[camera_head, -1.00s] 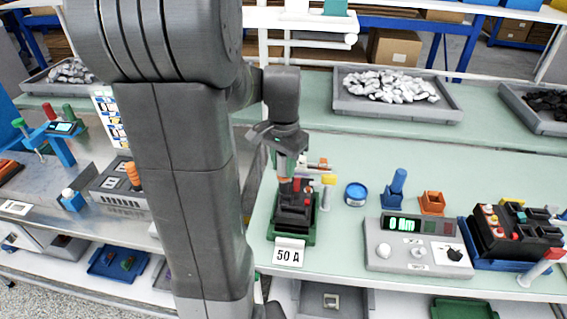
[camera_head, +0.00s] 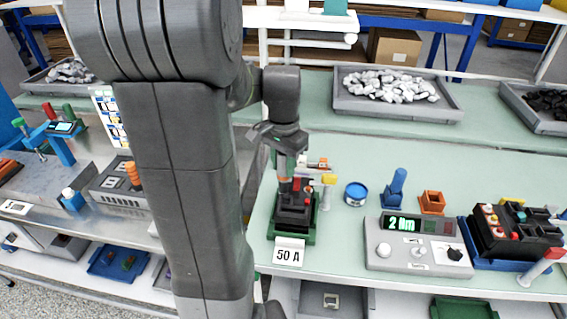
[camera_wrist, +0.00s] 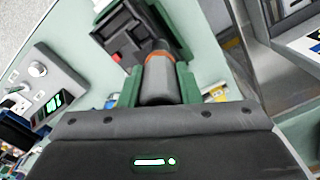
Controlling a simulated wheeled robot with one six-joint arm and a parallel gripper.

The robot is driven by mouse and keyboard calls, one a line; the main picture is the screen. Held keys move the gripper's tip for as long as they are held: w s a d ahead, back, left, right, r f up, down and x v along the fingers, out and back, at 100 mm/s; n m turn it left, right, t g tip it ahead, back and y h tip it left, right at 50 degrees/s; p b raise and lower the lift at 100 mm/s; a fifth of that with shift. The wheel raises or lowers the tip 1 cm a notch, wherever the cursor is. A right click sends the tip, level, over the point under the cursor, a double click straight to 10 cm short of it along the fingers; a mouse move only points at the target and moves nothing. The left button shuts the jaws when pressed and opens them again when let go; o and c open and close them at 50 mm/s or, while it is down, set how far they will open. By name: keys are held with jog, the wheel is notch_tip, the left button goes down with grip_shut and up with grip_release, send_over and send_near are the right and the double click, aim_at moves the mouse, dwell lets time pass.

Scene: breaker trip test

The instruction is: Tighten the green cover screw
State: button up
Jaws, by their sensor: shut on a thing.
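My gripper (camera_head: 290,166) is shut on a grey cylindrical tool (camera_wrist: 158,82) with an orange band, between its green fingers in the wrist view. The tool points down onto a black breaker (camera_head: 294,216) with red parts, which also shows in the wrist view (camera_wrist: 112,38). The breaker sits in a green holder (camera_head: 303,238) behind a "50 A" sign (camera_head: 289,252). The tool's tip and the green cover screw are hidden, so I cannot tell how they meet. A grey control box (camera_head: 418,256) has a display (camera_head: 402,224) reading 2 Nm.
A yellow-topped post (camera_head: 328,190) stands close to the right of my gripper. A blue round tin (camera_head: 356,193), a blue upright part (camera_head: 397,185) and an orange holder (camera_head: 432,203) stand further right. A black breaker unit (camera_head: 512,236) is at the far right.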

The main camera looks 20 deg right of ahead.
jog(key=shift+r, duration=0.1)
jog(key=shift+r+p, duration=2.65)
jog(key=shift+r, duration=0.3)
